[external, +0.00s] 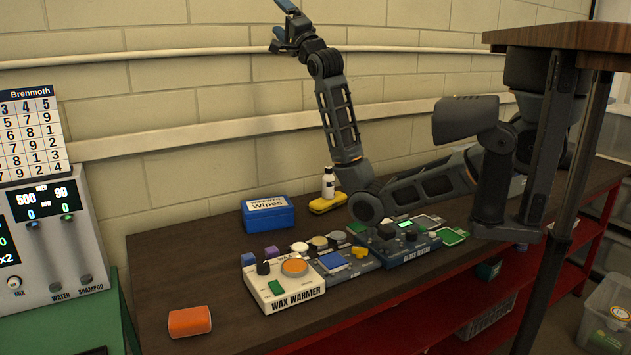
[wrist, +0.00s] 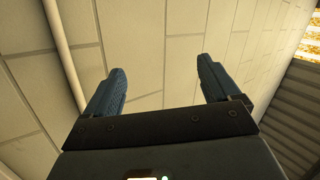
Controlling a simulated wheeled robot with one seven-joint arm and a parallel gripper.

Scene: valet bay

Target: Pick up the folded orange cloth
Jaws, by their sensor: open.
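The orange cloth (external: 189,321) is a small folded block lying on the dark bench top, near its front left corner. My gripper (external: 279,24) is raised high against the wall, far above the bench and well up and to the right of the cloth. In the wrist view my gripper (wrist: 158,88) shows two blue fingers spread apart with nothing between them. The wrist view shows only wall and ceiling, so the cloth is out of its sight.
A wax warmer (external: 283,285) and other devices stand right of the cloth on the bench (external: 170,255). A blue wipes box (external: 268,213), a yellow sponge (external: 328,203) and a white bottle (external: 328,182) stand behind. A dispenser machine (external: 50,245) is at left. Bench around the cloth is clear.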

